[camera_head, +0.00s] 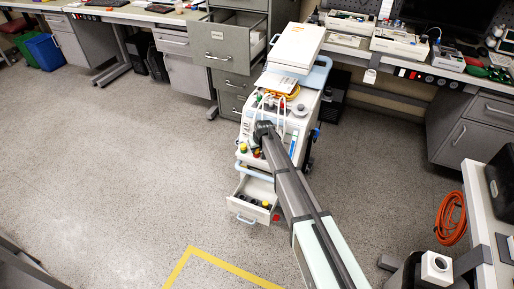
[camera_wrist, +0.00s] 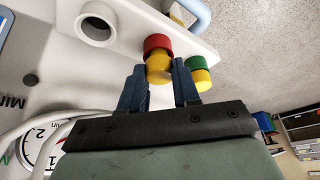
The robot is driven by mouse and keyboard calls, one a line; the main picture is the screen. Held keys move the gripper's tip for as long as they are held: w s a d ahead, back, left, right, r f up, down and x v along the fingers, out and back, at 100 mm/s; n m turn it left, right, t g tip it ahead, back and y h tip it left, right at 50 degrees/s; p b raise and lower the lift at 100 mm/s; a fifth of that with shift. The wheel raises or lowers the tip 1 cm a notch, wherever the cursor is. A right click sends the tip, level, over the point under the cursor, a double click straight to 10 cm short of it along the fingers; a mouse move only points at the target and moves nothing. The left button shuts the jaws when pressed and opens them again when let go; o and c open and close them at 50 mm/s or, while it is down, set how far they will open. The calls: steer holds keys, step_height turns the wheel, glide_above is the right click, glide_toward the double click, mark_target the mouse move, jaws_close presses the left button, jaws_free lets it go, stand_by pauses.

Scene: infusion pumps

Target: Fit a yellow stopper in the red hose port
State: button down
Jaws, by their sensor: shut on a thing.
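The red hose port (camera_wrist: 157,42) is a short red ring on the white panel of the pump cart (camera_head: 302,98). A yellow stopper (camera_wrist: 159,64) lies between the fingertips of my gripper (camera_wrist: 159,74), which is shut on it. The stopper is against the mouth of the red port in the wrist view; how deep it sits I cannot tell. Beside it, a green port (camera_wrist: 196,62) has another yellow stopper (camera_wrist: 201,79) in it. In the head view my gripper (camera_head: 263,133) is at the cart's front, and my arm hides part of the panel.
A white open port (camera_wrist: 97,25) is on the same panel, and a light blue rail (camera_wrist: 196,14) runs beside it. Below, an open drawer (camera_head: 241,209) holds a few dark and yellow pieces. A grey cabinet (camera_head: 226,50) with an open drawer stands behind. The floor to the left is clear.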

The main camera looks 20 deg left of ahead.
steer(key=shift+f, duration=0.55)
steer(key=c, duration=0.8)
jaws_free()
steer(key=shift+s, duration=0.1)
steer(key=shift+o, duration=0.3)
steer(key=shift+f, duration=0.15)
steer(key=shift+r, duration=0.2)
steer(key=v, duration=1.3)
steer(key=shift+r, duration=0.3)
steer(key=shift+d, duration=0.1)
